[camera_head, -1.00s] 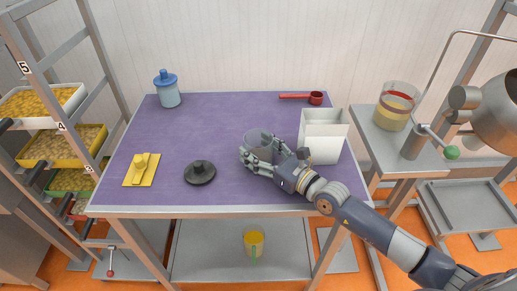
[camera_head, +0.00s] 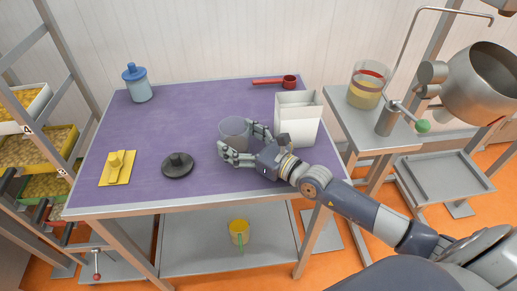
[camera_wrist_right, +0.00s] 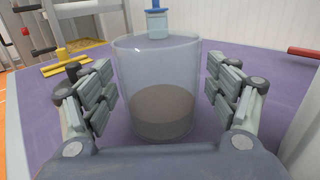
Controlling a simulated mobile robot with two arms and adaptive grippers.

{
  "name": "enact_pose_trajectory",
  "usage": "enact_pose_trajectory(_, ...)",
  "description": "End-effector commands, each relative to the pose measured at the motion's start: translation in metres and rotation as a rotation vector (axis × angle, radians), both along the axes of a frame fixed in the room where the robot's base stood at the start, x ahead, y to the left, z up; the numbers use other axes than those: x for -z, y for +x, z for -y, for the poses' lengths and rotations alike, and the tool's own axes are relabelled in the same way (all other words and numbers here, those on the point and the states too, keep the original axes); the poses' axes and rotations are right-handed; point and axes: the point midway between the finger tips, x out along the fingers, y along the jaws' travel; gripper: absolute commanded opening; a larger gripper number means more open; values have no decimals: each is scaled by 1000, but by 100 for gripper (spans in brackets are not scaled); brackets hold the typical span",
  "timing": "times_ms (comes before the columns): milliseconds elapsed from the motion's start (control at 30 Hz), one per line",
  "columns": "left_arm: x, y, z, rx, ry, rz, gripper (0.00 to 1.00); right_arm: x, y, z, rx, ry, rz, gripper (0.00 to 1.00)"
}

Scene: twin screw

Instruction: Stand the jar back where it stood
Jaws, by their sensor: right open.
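A clear, open-topped jar (camera_head: 234,127) stands upright on the purple table top, left of a white bin. In the right wrist view the jar (camera_wrist_right: 158,75) is centred, with a brownish-grey lower part; I cannot tell if that is contents. My right gripper (camera_head: 242,143) is open, with one finger on each side of the jar. In the wrist view gaps show between the jar wall and both fingers. A black knobbed lid (camera_head: 178,165) lies on the table to the left of the jar. My left gripper is not in view.
The white bin (camera_head: 298,122) stands close to the right of my gripper. A red scoop (camera_head: 288,82) lies at the back. The purple table (camera_head: 180,110) is clear behind the lid.

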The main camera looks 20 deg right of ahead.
Motion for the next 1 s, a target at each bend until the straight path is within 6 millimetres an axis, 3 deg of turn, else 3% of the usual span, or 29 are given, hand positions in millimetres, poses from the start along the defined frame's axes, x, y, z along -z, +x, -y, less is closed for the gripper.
enact_pose_trajectory(500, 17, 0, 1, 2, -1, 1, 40, 3, -74, 39, -3, -5, -4, 81)
enact_pose_trajectory(700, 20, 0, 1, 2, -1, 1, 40, 2, -89, 48, -1, -4, -3, 81)
enact_pose_trajectory(1000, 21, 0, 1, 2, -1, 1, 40, 0, -95, 51, -1, -1, 0, 81)
